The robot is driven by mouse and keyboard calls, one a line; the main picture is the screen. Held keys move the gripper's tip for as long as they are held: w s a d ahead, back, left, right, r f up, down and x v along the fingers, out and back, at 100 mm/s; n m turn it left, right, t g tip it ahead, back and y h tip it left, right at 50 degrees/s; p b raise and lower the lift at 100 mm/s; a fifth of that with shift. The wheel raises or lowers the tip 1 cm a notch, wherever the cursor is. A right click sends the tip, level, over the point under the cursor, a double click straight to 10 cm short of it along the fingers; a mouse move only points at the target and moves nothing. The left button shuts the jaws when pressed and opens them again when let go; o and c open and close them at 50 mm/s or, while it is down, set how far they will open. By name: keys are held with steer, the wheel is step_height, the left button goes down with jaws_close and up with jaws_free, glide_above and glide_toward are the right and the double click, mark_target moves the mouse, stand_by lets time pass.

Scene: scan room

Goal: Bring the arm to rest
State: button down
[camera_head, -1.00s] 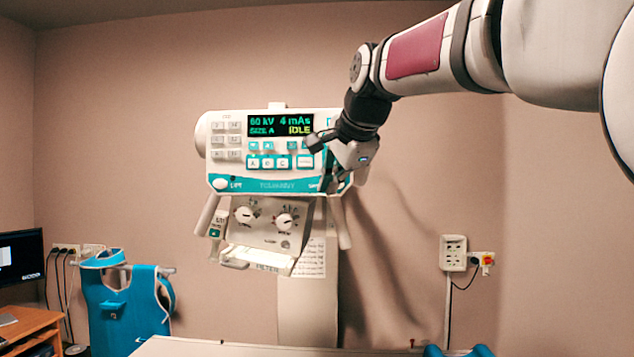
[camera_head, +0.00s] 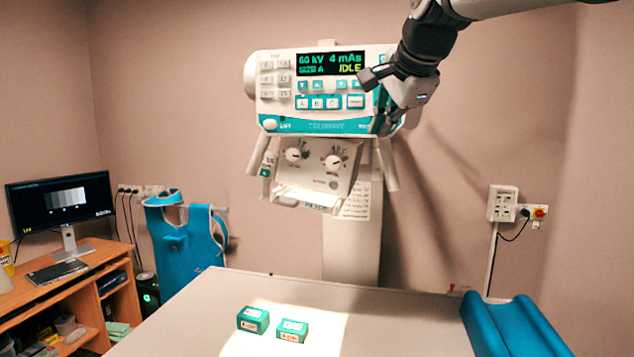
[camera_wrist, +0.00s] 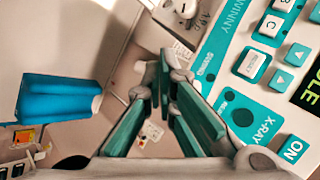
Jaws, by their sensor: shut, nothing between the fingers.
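My gripper (camera_head: 381,124) is at the right end of the control panel (camera_head: 322,126) of the X-ray tube head, high above the table. Its fingers are together and hold nothing. The display (camera_head: 331,63) reads 60 kV, 4 mAs, SIZE A, IDLE. My arm reaches in from the top right.
Below is the table (camera_head: 400,325), with two small green boxes (camera_head: 253,320) (camera_head: 292,330) in a lit patch. A blue cushion (camera_head: 515,325) lies at its right. A blue apron (camera_head: 185,245) and a desk with a monitor (camera_head: 62,200) stand left.

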steer(key=s+d+f+n+g+b, duration=0.1)
steer(key=s+f+n+g, duration=0.3)
steer(key=s+f+n, duration=1)
steer(key=s+f+b, duration=0.1)
steer(key=s+f, duration=1.3)
steer(key=s, duration=0.1)
steer(key=shift+s+d+h, duration=0.15)
steer(key=shift+s+h, duration=0.25)
